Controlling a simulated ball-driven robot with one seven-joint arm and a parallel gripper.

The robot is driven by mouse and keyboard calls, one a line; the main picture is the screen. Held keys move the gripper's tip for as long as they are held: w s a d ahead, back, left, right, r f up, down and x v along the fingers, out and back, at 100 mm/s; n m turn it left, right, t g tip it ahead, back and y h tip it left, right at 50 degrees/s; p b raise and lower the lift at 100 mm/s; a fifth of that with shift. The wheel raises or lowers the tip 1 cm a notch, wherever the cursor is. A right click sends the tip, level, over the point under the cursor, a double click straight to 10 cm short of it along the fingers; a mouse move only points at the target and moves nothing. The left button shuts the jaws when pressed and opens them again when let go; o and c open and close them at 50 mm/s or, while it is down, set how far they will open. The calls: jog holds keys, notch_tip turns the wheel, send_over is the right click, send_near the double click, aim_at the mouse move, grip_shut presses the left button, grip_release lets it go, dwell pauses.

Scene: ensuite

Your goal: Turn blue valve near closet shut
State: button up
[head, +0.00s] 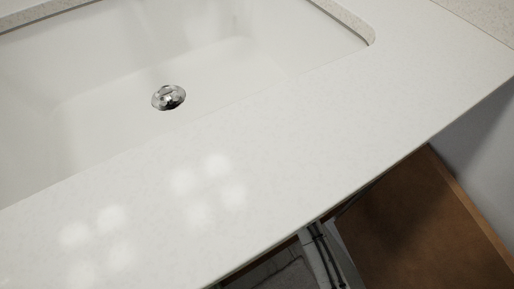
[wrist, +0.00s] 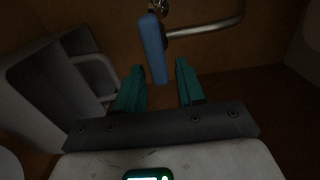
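The blue valve handle (wrist: 153,48) shows in the wrist view at the upper middle, a long blue lever hanging down from a metal fitting (wrist: 158,8). A metal pipe (wrist: 212,25) runs from it to the right. My gripper (wrist: 160,78) has its two teal fingers apart. The lower end of the blue handle lies between the fingertips in the picture, nearer the left finger. I cannot tell whether it touches either finger. In the head view the valve and my gripper are hidden below the counter.
The head view shows a white counter (head: 330,130) with a sink (head: 110,60). In the wrist view a grey container with a light handle (wrist: 60,85) stands close on the left. Brown panels lie behind.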

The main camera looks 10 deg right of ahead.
jog(key=b+v, duration=0.1)
jog(key=v, duration=0.9)
jog(key=shift+s+d, duration=0.1)
jog(key=shift+s, duration=0.3)
dwell(0.3)
